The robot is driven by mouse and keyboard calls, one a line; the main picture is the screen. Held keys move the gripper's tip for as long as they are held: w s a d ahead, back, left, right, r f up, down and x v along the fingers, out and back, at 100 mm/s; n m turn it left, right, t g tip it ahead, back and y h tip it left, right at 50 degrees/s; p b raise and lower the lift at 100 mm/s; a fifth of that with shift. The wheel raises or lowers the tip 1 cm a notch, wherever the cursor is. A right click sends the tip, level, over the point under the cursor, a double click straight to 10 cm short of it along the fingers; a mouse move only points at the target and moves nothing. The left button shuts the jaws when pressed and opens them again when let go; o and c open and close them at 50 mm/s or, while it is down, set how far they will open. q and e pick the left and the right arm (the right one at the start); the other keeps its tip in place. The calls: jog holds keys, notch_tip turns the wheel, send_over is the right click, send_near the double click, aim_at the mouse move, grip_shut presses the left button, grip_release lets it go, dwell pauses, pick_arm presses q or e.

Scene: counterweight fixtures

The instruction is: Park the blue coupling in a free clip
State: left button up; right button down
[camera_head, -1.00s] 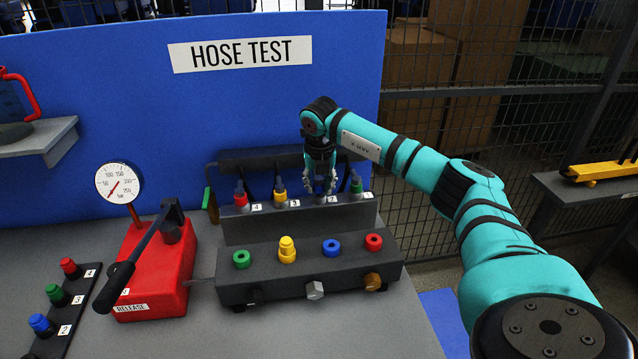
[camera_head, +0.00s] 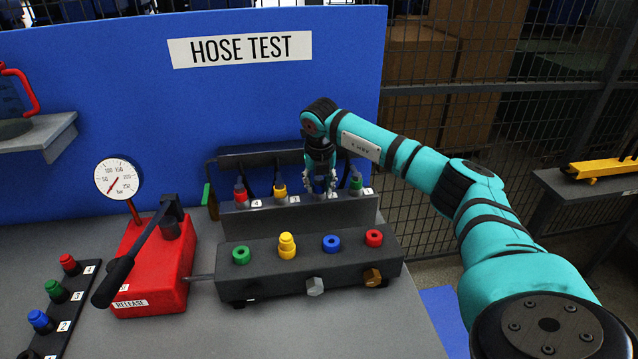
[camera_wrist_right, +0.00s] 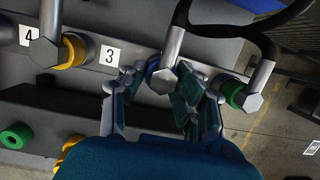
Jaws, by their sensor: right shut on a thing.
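My right gripper (camera_head: 320,184) is at the dark rear rack (camera_head: 300,217), at the place labelled 2, between the yellow and green hose ends. It is shut on the blue coupling (camera_wrist_right: 152,68), which has a metal hex elbow and a black hose. A little blue shows between the fingers in the head view. The fingers hide much of the coupling, and I cannot tell whether it sits in the clip or just above it. The red coupling (camera_head: 240,191), yellow coupling (camera_head: 280,190) and green coupling (camera_head: 356,185) stand along the rack. My left gripper is out of view.
In front is a dark block (camera_head: 310,267) with green, yellow, blue and red ports. A red pump (camera_head: 160,258) with a long black lever (camera_head: 135,255) and gauge (camera_head: 118,178) stands left. A strip with coloured caps (camera_head: 55,290) lies at far left. A blue panel (camera_head: 240,95) rises behind.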

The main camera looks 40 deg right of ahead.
jog(key=shift+f, duration=0.2)
jog(key=c, duration=0.9)
grip_release()
jog(key=shift+p+v, duration=0.75)
jog(key=shift+v, duration=0.2)
jog(key=p+v, duration=0.5)
jog(key=v, duration=0.3)
jog(key=shift+r, duration=0.15)
